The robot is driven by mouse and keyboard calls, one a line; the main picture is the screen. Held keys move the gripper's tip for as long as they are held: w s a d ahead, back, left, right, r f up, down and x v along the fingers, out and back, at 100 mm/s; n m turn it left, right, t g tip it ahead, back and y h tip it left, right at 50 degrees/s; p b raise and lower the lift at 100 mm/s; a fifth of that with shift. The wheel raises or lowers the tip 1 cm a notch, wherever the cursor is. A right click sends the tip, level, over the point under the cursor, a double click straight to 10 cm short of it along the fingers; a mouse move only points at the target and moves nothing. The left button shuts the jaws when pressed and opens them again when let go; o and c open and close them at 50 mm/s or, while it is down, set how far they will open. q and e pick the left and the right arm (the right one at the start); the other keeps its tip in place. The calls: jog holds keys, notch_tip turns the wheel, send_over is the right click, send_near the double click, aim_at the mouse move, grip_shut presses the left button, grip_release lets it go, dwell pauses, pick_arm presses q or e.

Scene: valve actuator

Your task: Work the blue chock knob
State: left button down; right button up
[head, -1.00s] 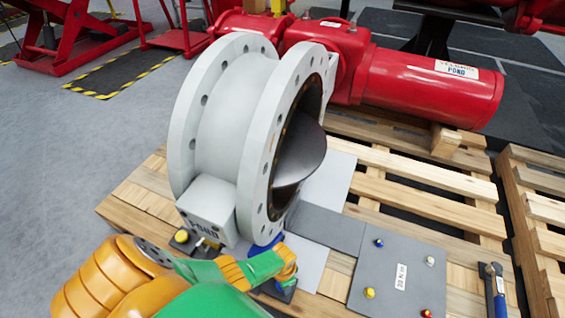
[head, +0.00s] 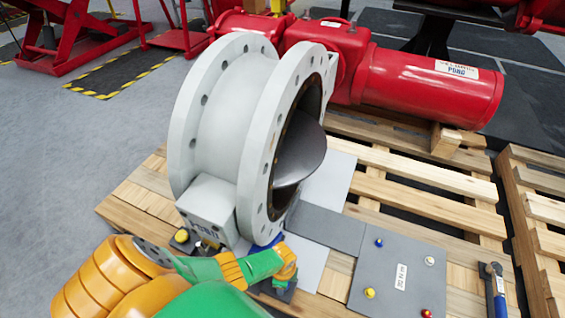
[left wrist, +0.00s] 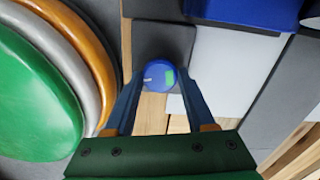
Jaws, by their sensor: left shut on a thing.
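The blue chock knob (left wrist: 160,76) is round, with a small white mark and a green patch on its top. It sits over a dark grey block (left wrist: 178,38). My left gripper (left wrist: 158,88) is shut on the knob, one blue finger on each side, in the left wrist view. In the head view my left gripper (head: 287,273) is low beside the grey valve body (head: 216,125), and hides the knob. A blue chock piece (head: 268,243) shows just behind it, against the flange foot; it also shows in the left wrist view (left wrist: 245,12). My right gripper is not in view.
A grey panel (head: 395,284) with several small coloured knobs lies on the wooden pallet (head: 425,205) to the right. A yellow knob (head: 181,236) stands by the valve's foot. A blue-handled tool (head: 498,300) lies at the right. The red actuator (head: 410,80) is behind.

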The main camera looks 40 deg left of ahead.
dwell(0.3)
pick_arm(q)
jog(key=shift+c, duration=1.2)
grip_release()
jog(key=shift+r, duration=0.2)
notch_tip(320, 180, up, 6)
jog(key=p, duration=0.6)
jog(key=shift+r, duration=0.35)
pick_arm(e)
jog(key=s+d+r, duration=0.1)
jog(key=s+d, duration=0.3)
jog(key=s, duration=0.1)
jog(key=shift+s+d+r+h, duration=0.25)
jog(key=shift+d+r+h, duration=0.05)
